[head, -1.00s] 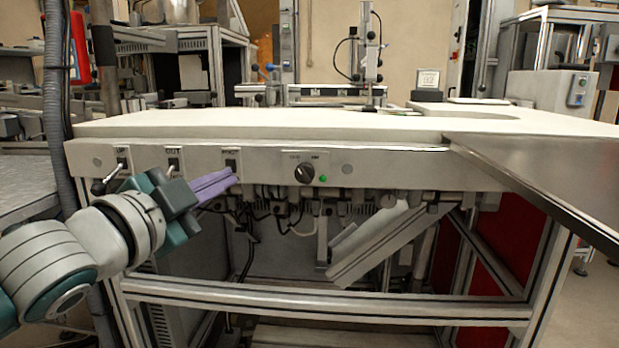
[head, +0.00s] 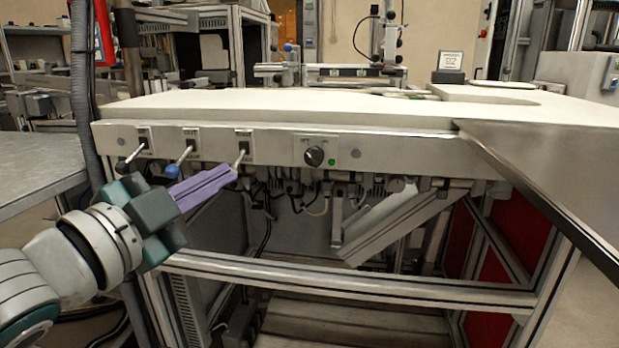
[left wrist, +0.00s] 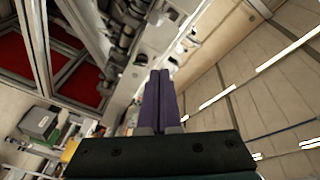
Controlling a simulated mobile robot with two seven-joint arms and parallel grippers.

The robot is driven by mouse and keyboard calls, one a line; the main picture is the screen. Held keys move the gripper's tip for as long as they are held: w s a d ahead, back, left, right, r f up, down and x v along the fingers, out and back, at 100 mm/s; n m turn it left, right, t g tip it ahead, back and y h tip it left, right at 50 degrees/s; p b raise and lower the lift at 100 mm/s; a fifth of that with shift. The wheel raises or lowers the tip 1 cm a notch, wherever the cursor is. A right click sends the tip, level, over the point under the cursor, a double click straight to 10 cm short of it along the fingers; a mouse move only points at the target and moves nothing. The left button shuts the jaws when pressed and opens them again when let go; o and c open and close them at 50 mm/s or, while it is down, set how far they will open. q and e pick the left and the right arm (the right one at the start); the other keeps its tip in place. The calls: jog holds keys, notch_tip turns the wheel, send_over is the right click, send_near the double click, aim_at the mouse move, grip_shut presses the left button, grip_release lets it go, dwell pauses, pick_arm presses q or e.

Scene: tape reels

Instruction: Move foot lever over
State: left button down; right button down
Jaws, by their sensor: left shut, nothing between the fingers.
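A row of three small toggle levers sits on the left of the pale front panel. Their labels are too blurred to read surely. The right one, apparently the foot lever (head: 239,158), slants down and left from its black slot. The middle lever (head: 181,159) has a blue knob, and the left lever (head: 132,156) a dark tip. My left gripper (head: 231,174) is shut and empty, its purple fingers pointing right. Its fingertips are at the foot lever's lower end; I cannot tell whether they touch. In the left wrist view, the closed fingers (left wrist: 156,77) point toward the bench.
A black rotary knob (head: 314,157) and green button (head: 332,162) are right of the levers. The white bench top (head: 330,110) overhangs the panel. A metal plate (head: 550,165) juts out at the right. Cables hang below, above a frame rail (head: 340,277).

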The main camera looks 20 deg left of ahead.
pick_arm(q)
jog(key=shift+s+f, duration=0.25)
jog(key=shift+s, duration=1)
jog(key=s+d+r+n+g+p, duration=0.45)
jog(key=s+r+g+p, duration=0.45)
jog(key=p, duration=0.6)
jog(key=s+d+r+n+g+p, duration=0.5)
jog(key=s+r+p, duration=0.3)
jog(key=s+p, duration=0.55)
notch_tip(320, 180, up, 36)
jog(key=w+a+p, duration=0.1)
jog(key=p, duration=3.6)
jog(key=shift+w+f+g, duration=0.2)
jog(key=shift+w+g, duration=0.2)
